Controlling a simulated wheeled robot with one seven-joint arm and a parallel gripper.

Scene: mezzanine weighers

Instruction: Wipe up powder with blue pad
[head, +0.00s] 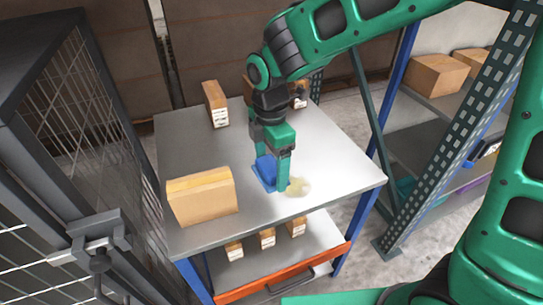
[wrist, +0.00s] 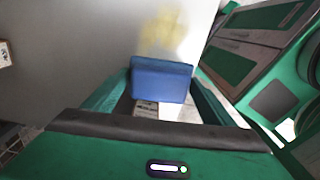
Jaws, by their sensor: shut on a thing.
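The blue pad (head: 265,172) is held between the fingers of my gripper (head: 283,172), low over the grey table top (head: 215,155). In the wrist view the pad (wrist: 161,80) fills the gap between the fingers. The gripper is shut on it. I cannot tell whether the pad touches the table. A pale yellow powder patch (head: 299,187) lies on the table just right of the pad, near the front right. In the wrist view the powder (wrist: 165,32) shows beyond the pad. Part of the patch may be hidden by the gripper.
A large cardboard box (head: 202,197) stands at the table's front left. A narrow box (head: 215,104) stands at the back, with others behind my arm. Small boxes (head: 267,238) sit on the lower shelf. A metal rack (head: 440,120) stands right; a mesh cage (head: 75,140) stands left.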

